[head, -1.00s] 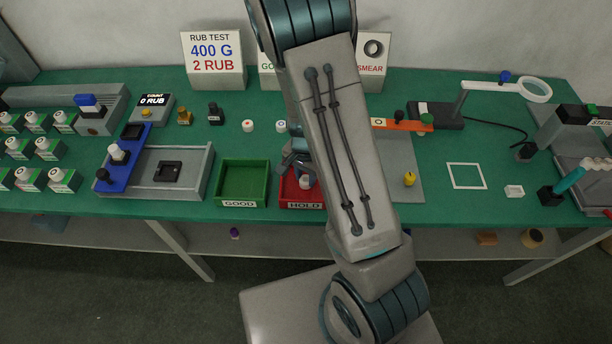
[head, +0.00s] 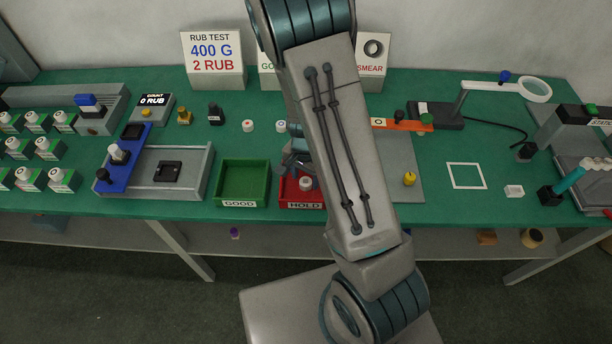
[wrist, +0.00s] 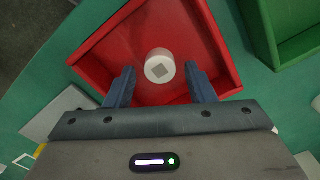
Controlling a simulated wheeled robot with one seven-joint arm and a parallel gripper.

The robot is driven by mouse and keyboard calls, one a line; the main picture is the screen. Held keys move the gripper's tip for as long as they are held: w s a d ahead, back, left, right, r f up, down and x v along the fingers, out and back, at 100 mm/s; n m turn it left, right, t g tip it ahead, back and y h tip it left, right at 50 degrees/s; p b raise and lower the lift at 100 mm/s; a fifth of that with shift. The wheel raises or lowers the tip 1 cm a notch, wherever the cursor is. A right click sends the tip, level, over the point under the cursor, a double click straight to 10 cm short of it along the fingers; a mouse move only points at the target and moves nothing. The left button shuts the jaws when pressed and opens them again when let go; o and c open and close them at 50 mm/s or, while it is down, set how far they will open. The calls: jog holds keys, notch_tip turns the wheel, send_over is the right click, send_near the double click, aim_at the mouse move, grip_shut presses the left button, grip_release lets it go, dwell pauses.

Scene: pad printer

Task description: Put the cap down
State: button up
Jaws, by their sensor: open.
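A white cap with a grey square mark on top (wrist: 160,66) is in the red HOLD tray (wrist: 112,50). In the head view the cap (head: 306,184) shows inside the HOLD tray (head: 304,205), partly behind my arm. My gripper (wrist: 162,80) is open, with one blue-grey finger on each side at the near side of the cap. A gap shows between the cap and each finger. In the head view my gripper (head: 297,165) is over the tray's back part and mostly hidden by my arm.
The green GOOD tray (head: 243,182) is empty, just left of the HOLD tray. Two more caps (head: 248,126) stand behind the trays. A blue arm fixture (head: 125,160) is at the left. A yellow-knobbed grey plate (head: 410,180) lies to the right.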

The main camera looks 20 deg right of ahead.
notch_tip(320, 180, up, 11)
notch_tip(320, 180, up, 11)
jog(key=n+t+y, duration=0.1)
jog(key=n+t, duration=0.1)
jog(key=n, duration=0.3)
send_over(305, 182)
jog(key=s, duration=0.7)
jog(key=s+r+n+t+h, duration=0.1)
jog(key=s+r+n, duration=0.3)
jog(key=s+r, duration=0.2)
jog(key=shift+s+d+r+n+t, duration=0.2)
jog(key=shift+s+n+t, duration=0.15)
jog(key=shift+s, duration=0.35)
